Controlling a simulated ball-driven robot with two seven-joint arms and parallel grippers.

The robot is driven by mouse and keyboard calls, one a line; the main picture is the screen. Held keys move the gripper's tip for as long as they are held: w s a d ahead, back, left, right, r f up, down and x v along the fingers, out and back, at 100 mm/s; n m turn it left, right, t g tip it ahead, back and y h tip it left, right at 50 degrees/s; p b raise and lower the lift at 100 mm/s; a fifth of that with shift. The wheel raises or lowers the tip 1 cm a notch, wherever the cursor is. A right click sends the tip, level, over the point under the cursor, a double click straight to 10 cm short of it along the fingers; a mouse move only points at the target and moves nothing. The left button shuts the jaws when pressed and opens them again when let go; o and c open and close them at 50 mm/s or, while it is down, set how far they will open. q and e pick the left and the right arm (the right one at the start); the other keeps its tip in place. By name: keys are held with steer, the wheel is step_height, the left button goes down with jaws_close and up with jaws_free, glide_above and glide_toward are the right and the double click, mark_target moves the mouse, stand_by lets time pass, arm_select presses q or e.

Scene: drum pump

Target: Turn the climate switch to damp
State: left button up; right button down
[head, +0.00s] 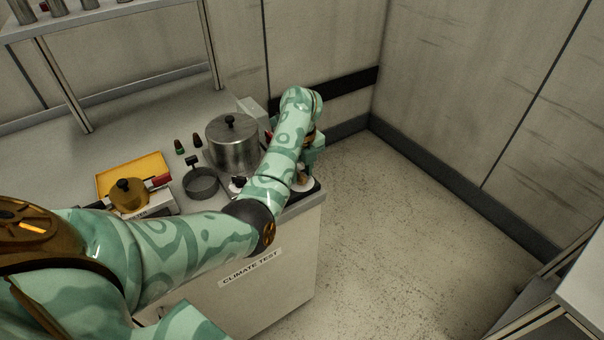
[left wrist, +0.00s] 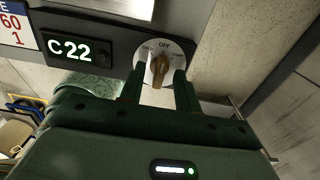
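The climate switch is a brown knob (left wrist: 158,68) on a round white dial (left wrist: 164,46) marked OFF at the top in the left wrist view. Smaller marks on the dial are too small or covered to read. My left gripper (left wrist: 161,76) has its two dark green fingers apart, one on each side of the knob. I cannot tell whether they touch it. In the head view my left gripper (head: 312,152) is at the bench's far right corner, partly behind my forearm, and the switch is hidden there. My right gripper is not in view.
A panel display (left wrist: 75,50) reads C 22 beside the dial. On the bench (head: 130,135) stand a lidded metal pot (head: 232,150), a round dark pan (head: 201,186), a yellow tray (head: 150,163) and a brass pot (head: 128,195). The floor (head: 390,230) to the right is clear.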

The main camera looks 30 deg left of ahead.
arm_select(q)
jaws_close()
steer(key=shift+m, duration=0.4)
steer(key=m+p, duration=0.2)
steer(key=m, duration=0.1)
steer(key=shift+r+m, duration=0.15)
steer(key=shift+m, duration=0.15)
steer(key=shift+m+p, duration=1.05)
steer(key=shift+m, duration=1.25)
jaws_free()
